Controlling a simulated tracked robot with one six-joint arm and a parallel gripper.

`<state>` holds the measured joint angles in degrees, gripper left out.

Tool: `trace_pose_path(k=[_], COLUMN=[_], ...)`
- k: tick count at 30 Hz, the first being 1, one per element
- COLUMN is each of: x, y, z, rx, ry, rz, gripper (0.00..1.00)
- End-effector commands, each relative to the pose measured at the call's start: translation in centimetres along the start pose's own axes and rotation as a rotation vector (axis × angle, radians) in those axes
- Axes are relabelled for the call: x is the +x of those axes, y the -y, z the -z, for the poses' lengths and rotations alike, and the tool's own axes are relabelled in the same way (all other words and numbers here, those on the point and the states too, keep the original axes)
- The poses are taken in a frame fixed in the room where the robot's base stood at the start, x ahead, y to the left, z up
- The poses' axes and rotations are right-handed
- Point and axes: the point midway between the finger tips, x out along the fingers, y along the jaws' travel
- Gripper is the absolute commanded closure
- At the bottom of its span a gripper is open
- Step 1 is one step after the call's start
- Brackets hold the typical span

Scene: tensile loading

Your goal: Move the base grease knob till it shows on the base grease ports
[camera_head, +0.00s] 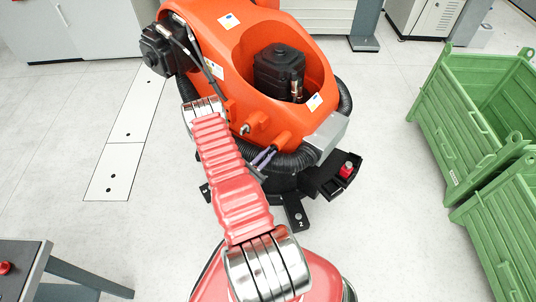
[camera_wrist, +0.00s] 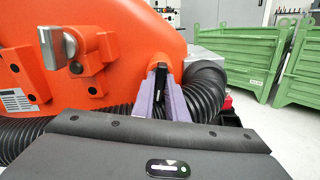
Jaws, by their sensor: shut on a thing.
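The big orange robot base unit (camera_head: 225,70) stands ahead; its orange side also fills the left of the wrist view (camera_wrist: 120,25). My gripper (camera_head: 264,156) has purple fingers low at its front, beside the black corrugated hose. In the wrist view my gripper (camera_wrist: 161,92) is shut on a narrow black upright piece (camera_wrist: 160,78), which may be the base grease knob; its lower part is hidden. A silver knob (camera_wrist: 56,48) sits on an orange bracket to the left, apart from my fingers; it shows in the head view too (camera_head: 245,129). I cannot read any port markings.
The black hose (camera_wrist: 205,92) curves close to my fingers on the right. A red button (camera_head: 347,170) sits on a black bracket at the base's right. Green crates (camera_head: 465,110) stand at the right. A dark table (camera_head: 20,260) is at lower left. Open floor lies left.

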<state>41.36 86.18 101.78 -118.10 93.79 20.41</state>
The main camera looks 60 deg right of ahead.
Motion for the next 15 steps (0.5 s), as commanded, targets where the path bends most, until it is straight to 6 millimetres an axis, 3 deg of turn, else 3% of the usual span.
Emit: trace_pose_path(k=[15], x=[0.01], y=[0.11], z=[0.17], rx=[0.474], ry=[-0.004], rz=[0.000], gripper=[1.00])
